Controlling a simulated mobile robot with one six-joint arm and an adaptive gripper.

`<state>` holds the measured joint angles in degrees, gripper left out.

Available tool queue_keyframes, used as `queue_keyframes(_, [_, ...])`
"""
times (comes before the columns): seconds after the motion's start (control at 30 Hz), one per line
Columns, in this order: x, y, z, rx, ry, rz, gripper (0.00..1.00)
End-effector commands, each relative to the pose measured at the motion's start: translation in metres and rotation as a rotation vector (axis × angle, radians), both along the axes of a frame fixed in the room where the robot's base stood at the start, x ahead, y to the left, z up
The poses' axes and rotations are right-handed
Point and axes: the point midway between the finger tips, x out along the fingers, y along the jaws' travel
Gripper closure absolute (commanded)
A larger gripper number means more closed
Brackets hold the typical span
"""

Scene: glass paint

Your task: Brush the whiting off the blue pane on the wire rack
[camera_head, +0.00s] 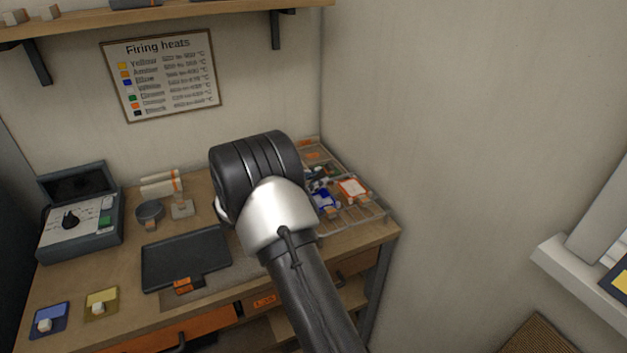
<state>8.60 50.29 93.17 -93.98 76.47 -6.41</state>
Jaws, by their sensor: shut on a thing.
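The blue pane (325,200) lies at the left part of the wire rack (372,216), partly behind my arm. White patches show on it, but the picture is too small to tell whiting from a label. My arm's wrist is over the bench, just left of the rack, and covers its left side. My gripper is hidden behind the wrist, so its jaws and anything in them do not show. No brush is visible.
The rack also holds a white-and-orange piece (353,188) and dark and green pieces. A dark tray (186,259), a control box (80,222), a grey bowl (149,212) and small blue and yellow tiles (101,303) occupy the bench. A wall stands close right of the rack.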

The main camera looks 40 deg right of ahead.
Motion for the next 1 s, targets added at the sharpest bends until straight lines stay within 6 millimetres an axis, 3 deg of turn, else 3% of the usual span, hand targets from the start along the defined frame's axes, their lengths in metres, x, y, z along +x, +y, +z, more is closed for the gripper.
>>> queue_keyframes(0.27, [-0.003, 0.001, 0.0, 0.0, 0.0, 0.0, 1.0])
queue_keyframes(1.0, [-0.047, 0.011, -0.002, 0.001, 0.003, 0.0, 1.0])
